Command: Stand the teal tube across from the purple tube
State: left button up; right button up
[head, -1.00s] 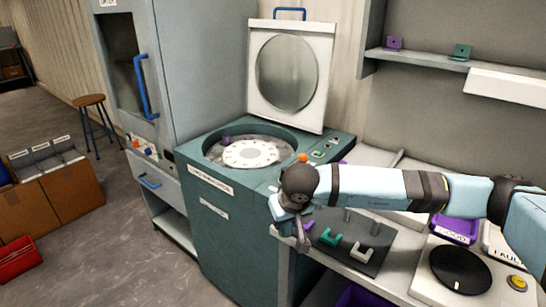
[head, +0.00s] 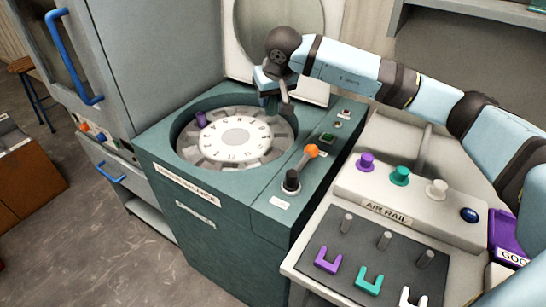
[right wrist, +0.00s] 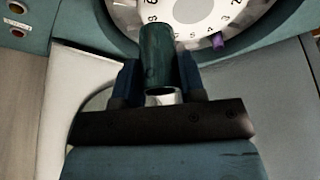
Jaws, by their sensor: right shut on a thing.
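The teal tube (right wrist: 157,52) is upright-looking in the right wrist view, between the two fingers of my right gripper (right wrist: 159,85), which is shut on it. In the head view my right gripper (head: 270,92) hangs over the far right part of the round rotor (head: 238,137) in the green machine; the tube there is mostly hidden by the gripper. The purple tube (head: 201,119) stands in the rotor's far left side; it also shows in the right wrist view (right wrist: 218,40). Whether the teal tube touches the rotor I cannot tell. My left gripper is not in view.
The machine's lid (head: 270,30) stands open behind the rotor. A lever with an orange knob (head: 312,150) rises on the machine's right side. An air rail (head: 400,205) with coloured knobs and a dark board (head: 345,265) with pegs and U-shaped clips lie to the right.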

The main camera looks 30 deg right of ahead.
jog(key=f, duration=0.4)
jog(key=w+d+f, duration=0.1)
jog(key=f, duration=0.8)
jog(key=shift+w+d+f, duration=0.1)
jog(key=shift+w+d, duration=0.05)
jog(key=shift+d, duration=0.25)
notch_tip(320, 180, down, 4)
jog(key=shift+f, duration=0.25)
jog(key=shift+b, duration=0.3)
jog(key=shift+f, duration=0.15)
jog(key=o, duration=1)
